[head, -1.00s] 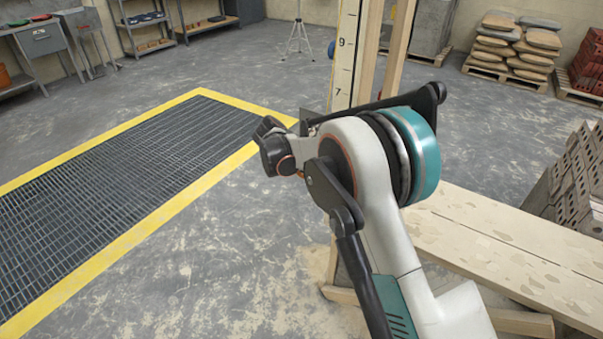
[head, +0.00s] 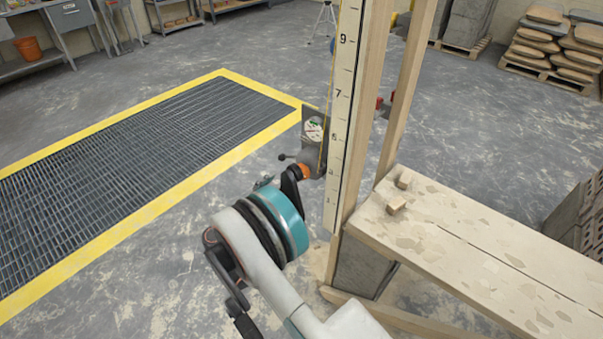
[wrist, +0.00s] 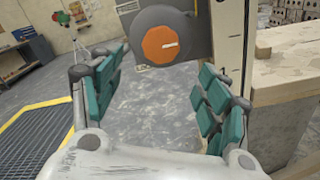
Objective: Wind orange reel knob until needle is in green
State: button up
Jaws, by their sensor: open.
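The orange knob (wrist: 160,45) sits on a round dark grey reel (wrist: 139,22), with a short white mark pointing right, in the wrist view. My gripper (wrist: 164,88) is open, its teal-padded fingers left and right below the knob, with nothing between them. In the head view the orange knob (head: 304,171) shows just past my gripper (head: 278,182), which is mostly hidden by my own arm. Above it is a small dial with a pale face (head: 314,130); its needle and green zone are too small to read.
A numbered measuring board (head: 343,110) stands on wooden posts right beside the reel. A plank bench (head: 470,240) with small wood blocks lies to the right. A yellow-edged floor grating (head: 150,170) is at left. The floor between is clear.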

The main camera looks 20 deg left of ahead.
aim_at(299, 174)
jog(key=b+x, duration=0.3)
jog(key=x, duration=0.8)
jog(key=c, duration=1.1)
